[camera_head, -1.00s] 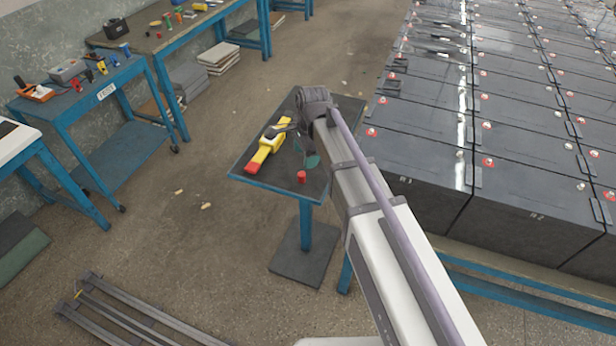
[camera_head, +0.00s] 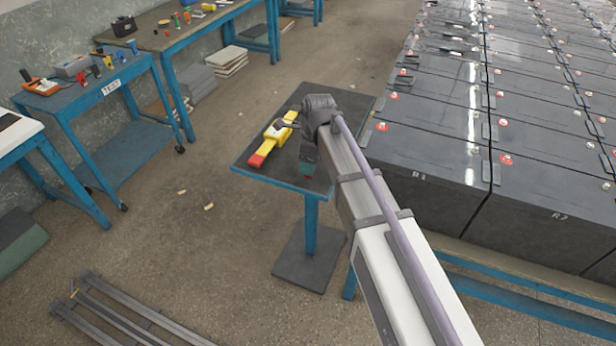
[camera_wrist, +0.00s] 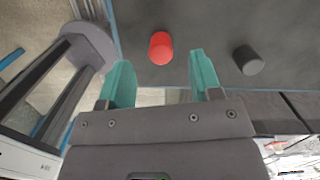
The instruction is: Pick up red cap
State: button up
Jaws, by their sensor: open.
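The red cap (camera_wrist: 161,47) lies on the dark top of the small stand (camera_wrist: 215,25) in the wrist view. In that view it appears between and a little beyond the two teal fingertips of my gripper (camera_wrist: 160,68), which are apart with nothing between them. A black cap (camera_wrist: 248,60) lies to the right of the right finger. In the head view my gripper (camera_head: 307,168) points down over the small stand (camera_head: 262,182) near its front edge. The red cap is hidden there behind my gripper or arm.
A yellow and red tool (camera_head: 273,140) lies on the stand, left of my gripper. Rows of black batteries (camera_head: 425,165) stand close on the right. A blue bench marked TEST (camera_head: 95,95) is at the left. Open floor lies between the bench and the stand.

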jog(key=f+b, duration=0.1)
jog(key=f, duration=0.1)
jog(key=f+b, duration=0.1)
jog(key=f, duration=0.1)
jog(key=shift+a+f+b, duration=0.1)
jog(key=shift+a+b, duration=0.15)
jog(key=shift+b, duration=0.1)
jog(key=shift+r, duration=0.2)
jog(key=c, duration=1)
jog(key=shift+r, duration=0.1)
